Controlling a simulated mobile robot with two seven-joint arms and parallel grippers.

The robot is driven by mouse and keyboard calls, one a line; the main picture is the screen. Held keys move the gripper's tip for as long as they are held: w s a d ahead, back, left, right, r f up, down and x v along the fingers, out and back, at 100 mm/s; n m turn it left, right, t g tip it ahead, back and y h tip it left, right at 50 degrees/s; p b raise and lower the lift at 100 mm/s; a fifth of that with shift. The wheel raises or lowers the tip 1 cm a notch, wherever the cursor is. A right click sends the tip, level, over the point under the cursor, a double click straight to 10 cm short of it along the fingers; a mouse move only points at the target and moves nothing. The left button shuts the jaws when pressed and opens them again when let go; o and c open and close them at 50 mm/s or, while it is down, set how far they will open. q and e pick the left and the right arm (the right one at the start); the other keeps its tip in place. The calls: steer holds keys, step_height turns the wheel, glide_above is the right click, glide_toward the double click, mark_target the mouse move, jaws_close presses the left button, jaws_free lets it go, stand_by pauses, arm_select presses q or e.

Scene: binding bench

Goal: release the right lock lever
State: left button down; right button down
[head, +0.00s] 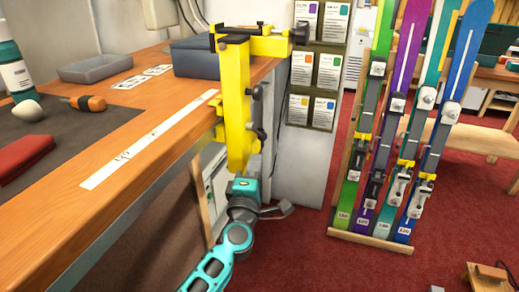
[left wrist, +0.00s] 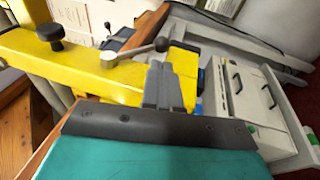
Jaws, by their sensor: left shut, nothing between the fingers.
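A yellow clamp (head: 236,95) is fixed at the bench edge in the head view, with a yellow bar (head: 262,47) at its top. In the left wrist view the yellow clamp (left wrist: 92,78) fills the left, with a grey ball-ended lever (left wrist: 135,50) across it. I cannot tell whether this is the right lock lever. My left gripper's grey fingers (left wrist: 163,84) are shut and empty, just below the lever's ball end; contact is unclear. In the head view my teal left hand (head: 245,188) is at the clamp's lower end, its fingertips hidden. My right gripper is out of view.
The wooden bench (head: 150,130) holds a grey tray (head: 95,68), a dark blue box (head: 195,58), a screwdriver (head: 88,103) and a red item (head: 22,155). A rack of upright skis (head: 410,120) stands right. Red carpet (head: 320,262) is open between.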

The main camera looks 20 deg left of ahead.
mark_target(262, 140)
arm_select(q)
steer(key=b+x, duration=0.1)
steer(key=x, duration=0.4)
steer(key=shift+w, duration=0.45)
steer(key=shift+r, duration=0.1)
steer(key=shift+w+r+p, duration=0.2)
steer(key=shift+w+p, duration=0.1)
steer(key=shift+w, duration=0.05)
steer(key=shift+w+f, duration=0.1)
